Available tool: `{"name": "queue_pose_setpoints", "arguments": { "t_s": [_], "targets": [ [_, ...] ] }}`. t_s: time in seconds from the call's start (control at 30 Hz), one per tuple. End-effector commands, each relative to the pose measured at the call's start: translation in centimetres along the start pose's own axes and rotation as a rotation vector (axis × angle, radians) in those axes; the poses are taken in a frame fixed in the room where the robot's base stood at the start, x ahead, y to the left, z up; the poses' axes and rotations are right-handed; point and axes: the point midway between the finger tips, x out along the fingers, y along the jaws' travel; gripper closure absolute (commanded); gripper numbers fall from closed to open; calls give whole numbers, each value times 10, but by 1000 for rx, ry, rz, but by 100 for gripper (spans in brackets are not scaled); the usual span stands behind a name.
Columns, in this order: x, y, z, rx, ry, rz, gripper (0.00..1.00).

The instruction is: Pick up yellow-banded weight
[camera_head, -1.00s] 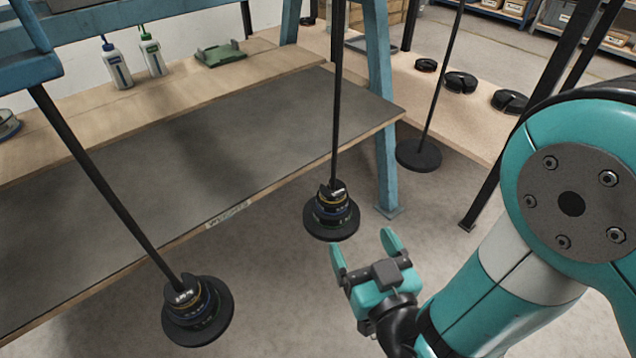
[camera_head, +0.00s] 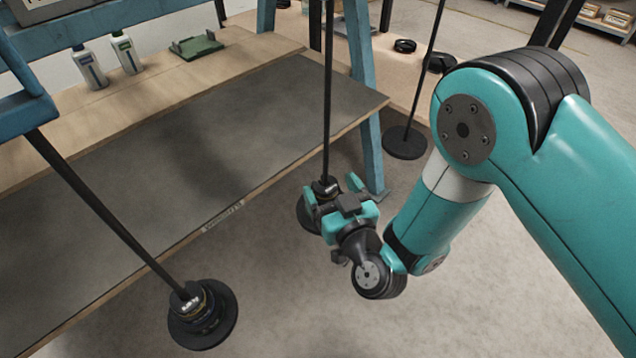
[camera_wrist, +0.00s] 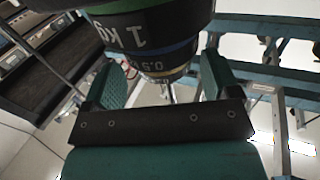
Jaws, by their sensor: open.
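The yellow-banded weight (camera_head: 326,187) is the small dark top disc of the middle hanging stack, around its rod. In the wrist view the weight (camera_wrist: 165,72), with "0.5" lettering, lies between and beyond the two teal fingers, beside a larger "1 kg" disc (camera_wrist: 140,33) with a green and blue band. My gripper (camera_head: 332,188) is open at this stack, one finger on each side; the wrist view shows both fingers of it (camera_wrist: 162,82) apart. I cannot tell whether a finger touches the weight. My gripper hides much of the lower stack in the head view.
Another hanging stack (camera_head: 203,318) is at the lower left, its rod slanting up left. A bare base disc (camera_head: 404,143) hangs at the right. A workbench (camera_head: 180,150) with bottles lies behind. A blue post (camera_head: 367,130) stands close behind the middle stack.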

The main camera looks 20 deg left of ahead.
Motion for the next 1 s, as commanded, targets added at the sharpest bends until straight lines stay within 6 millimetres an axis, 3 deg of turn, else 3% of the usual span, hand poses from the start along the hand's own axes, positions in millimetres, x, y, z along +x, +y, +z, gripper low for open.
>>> {"name": "queue_pose_setpoints", "arguments": {
  "t_s": [0.1,0.37,0.67,1.0],
  "targets": [
    [1,-3,0,-1,0,-6,20],
    [0,-4,0,-1,0,-6,79],
    [0,-2,-2,0,1,-3,79],
    [-1,2,-21,-1,1,4,79]
  ]
}}
